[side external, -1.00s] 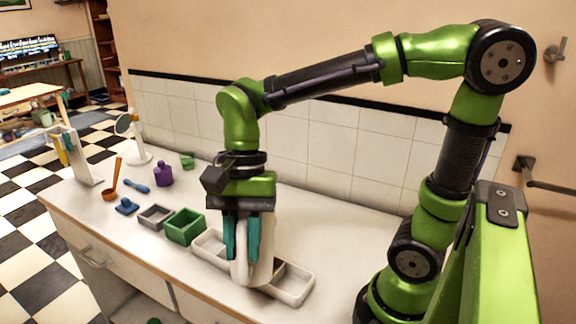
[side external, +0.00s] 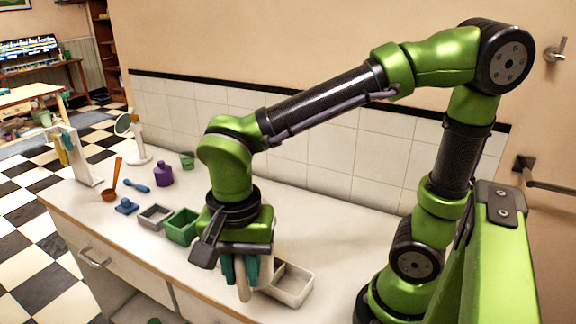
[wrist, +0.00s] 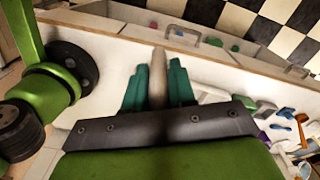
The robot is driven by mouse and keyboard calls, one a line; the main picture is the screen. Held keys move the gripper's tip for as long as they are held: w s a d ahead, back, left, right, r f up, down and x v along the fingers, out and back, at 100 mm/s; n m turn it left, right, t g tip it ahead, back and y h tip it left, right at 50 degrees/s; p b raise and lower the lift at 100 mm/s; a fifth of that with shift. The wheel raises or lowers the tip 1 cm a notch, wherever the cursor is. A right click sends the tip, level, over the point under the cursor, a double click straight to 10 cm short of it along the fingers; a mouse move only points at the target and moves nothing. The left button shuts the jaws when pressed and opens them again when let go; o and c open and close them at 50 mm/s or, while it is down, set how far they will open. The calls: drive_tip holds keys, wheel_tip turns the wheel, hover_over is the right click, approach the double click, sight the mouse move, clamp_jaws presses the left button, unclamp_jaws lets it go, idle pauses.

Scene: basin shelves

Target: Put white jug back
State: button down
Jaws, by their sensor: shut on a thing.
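The white jug is between the teal fingers of my gripper (side external: 240,270), which is shut on it. In the side view only a narrow pale part of the jug (side external: 243,284) shows below the fingers, near the counter's front edge. In the wrist view the jug (wrist: 157,80) stands out between the fingertips (wrist: 155,88), pointing towards the counter's front edge. Most of the jug is hidden by my gripper, and I cannot tell whether it touches the counter.
A whitish tray (side external: 306,282) is just right of my gripper, partly hidden. A green bin (side external: 181,227) and a grey bin (side external: 155,216) stand left. Farther left are a purple bottle (side external: 163,175), an orange ladle (side external: 115,180) and a white stand (side external: 83,160). The rear right counter is clear.

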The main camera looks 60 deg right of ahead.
drive_tip(key=shift+r, duration=0.1)
wheel_tip(320, 180, up, 11)
drive_tip(key=shift+f, duration=0.1)
drive_tip(key=w+d+m, duration=0.3)
drive_tip(key=d+m, duration=0.2)
drive_tip(key=d, duration=2.3)
wheel_tip(320, 180, down, 22)
drive_tip(key=shift+w+d+r, duration=0.15)
drive_tip(key=shift+r, duration=0.1)
drive_tip(key=shift+f, duration=0.7)
drive_tip(key=c, duration=0.8)
unclamp_jaws()
drive_tip(key=shift+c, duration=0.2)
